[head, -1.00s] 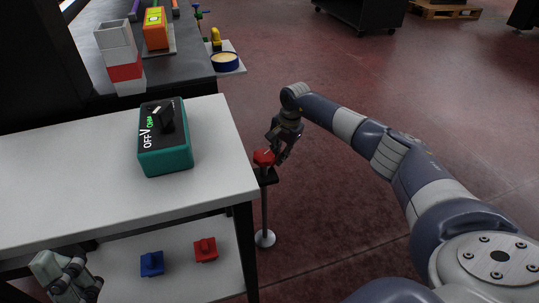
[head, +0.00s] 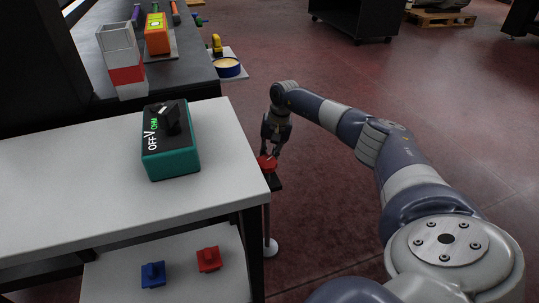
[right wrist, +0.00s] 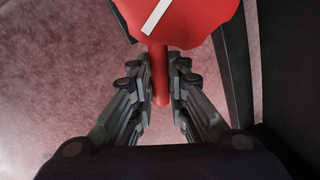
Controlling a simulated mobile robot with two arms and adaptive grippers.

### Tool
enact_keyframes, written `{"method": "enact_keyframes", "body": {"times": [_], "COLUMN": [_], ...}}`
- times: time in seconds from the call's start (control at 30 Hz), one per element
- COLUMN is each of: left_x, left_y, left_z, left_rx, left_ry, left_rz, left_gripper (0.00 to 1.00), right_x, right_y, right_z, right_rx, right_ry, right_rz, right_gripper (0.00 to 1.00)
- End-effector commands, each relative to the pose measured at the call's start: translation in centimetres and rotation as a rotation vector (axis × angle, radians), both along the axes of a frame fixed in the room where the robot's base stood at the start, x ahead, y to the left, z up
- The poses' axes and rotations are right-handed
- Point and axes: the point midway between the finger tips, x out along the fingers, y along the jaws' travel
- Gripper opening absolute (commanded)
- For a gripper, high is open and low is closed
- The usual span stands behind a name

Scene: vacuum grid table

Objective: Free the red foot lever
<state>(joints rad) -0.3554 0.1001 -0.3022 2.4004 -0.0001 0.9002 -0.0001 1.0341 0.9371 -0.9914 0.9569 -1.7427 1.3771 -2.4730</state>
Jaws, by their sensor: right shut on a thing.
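A red piece with a white stripe (head: 266,164) sits on a black mount on a thin post beside the table's right edge. In the right wrist view the red piece (right wrist: 185,22) fills the top middle, and a narrow red handle (right wrist: 159,75) runs down from it. My right gripper (head: 270,150) is above it, with its fingers (right wrist: 165,72) shut on the handle. A red block-shaped lever (head: 208,259) rests on the lower shelf, right of a similar blue one (head: 152,274). Nothing touches either. My left gripper is out of view.
Behind is a dark bench (head: 185,75) with a red-and-white stack and an orange device. The floor right of the post is clear around my arm.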

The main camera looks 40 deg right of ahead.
Motion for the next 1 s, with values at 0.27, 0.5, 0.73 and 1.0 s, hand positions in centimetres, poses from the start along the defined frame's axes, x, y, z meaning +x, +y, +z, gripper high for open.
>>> {"method": "enact_keyframes", "body": {"times": [0.27, 0.5, 0.73, 1.0], "left_x": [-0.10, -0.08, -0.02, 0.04], "left_y": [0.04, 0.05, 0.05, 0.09], "left_z": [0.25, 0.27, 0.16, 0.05], "left_rx": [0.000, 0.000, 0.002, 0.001], "left_ry": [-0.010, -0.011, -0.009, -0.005], "left_rz": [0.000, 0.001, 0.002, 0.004], "left_gripper": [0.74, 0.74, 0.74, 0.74], "right_x": [0.32, 0.33, 0.23, 0.12], "right_y": [0.06, 0.01, 0.00, -0.13], "right_z": [0.80, 0.83, 0.49, 0.91], "right_rx": [0.004, 0.004, 0.001, 0.000], "right_ry": [-0.009, -0.009, -0.005, -0.004], "right_rz": [0.017, 0.016, 0.015, 0.014], "right_gripper": [0.00, 0.20, 0.35, 0.35]}}
